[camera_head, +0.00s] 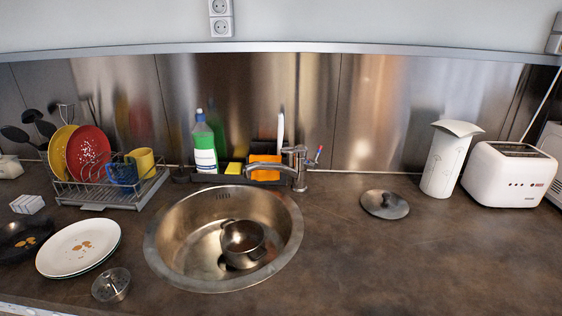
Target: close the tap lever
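The tap (298,172) stands behind the right rear rim of the round metal sink (165,248). Its spout reaches left over the sink. The tap lever (318,154) sticks out to the right from the top of the tap body, with red and blue marks near its end. I cannot tell from this view whether the lever is open or closed, and no water stream is visible. A metal pot (243,244) sits in the sink below the spout. My gripper is not in view.
A dish rack (110,190) with plates and mugs stands left. A soap bottle (204,146) and an orange item (264,174) stand behind the sink. Right are a pot lid (385,204), paper roll (447,160) and toaster (508,175). The front right counter is clear.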

